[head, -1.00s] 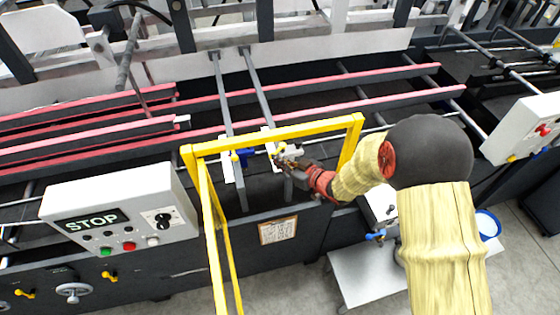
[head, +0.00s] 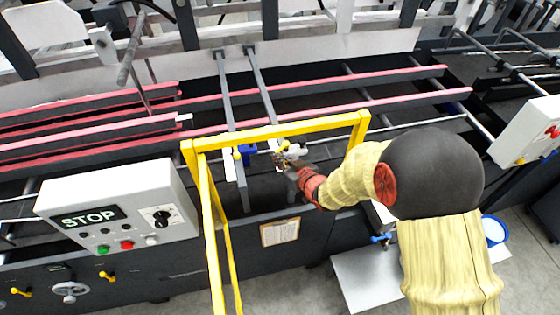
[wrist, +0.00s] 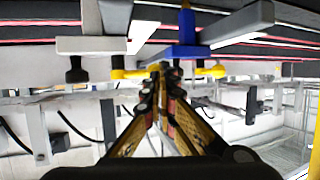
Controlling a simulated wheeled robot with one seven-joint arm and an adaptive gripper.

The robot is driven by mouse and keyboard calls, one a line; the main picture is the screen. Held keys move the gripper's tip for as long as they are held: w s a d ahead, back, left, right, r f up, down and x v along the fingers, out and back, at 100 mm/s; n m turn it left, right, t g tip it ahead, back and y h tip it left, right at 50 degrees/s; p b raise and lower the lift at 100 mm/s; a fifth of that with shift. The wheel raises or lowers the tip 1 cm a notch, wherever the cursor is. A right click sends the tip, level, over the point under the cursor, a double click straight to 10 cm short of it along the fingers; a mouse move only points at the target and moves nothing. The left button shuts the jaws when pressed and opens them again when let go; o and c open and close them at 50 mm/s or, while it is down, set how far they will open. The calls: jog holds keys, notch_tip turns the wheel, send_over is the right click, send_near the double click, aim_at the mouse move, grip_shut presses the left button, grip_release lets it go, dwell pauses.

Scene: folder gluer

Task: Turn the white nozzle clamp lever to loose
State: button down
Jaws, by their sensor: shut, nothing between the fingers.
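The white nozzle clamp (head: 297,149) sits at the rails inside the yellow frame, partly hidden by my gripper. A white block that looks like it (wrist: 88,45), with a black knob below, is at the upper left in the wrist view. My gripper (head: 284,161) is close beside the clamp.
The yellow guard frame (head: 270,133) surrounds this spot. A STOP control box (head: 175,190) stands left. Red-edged rails (head: 330,110) run behind.

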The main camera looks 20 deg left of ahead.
jog(key=shift+w+a+m+t+h+b, duration=0.15)
jog(key=shift+w+a+m+b, duration=0.1)
jog(key=shift+a+b, duration=0.8)
jog(key=shift+w+a+m+t+h+b, duration=0.2)
jog(key=shift+a+b, duration=0.5)
jog(key=shift+b, duration=0.55)
jog(key=shift+a, duration=0.1)
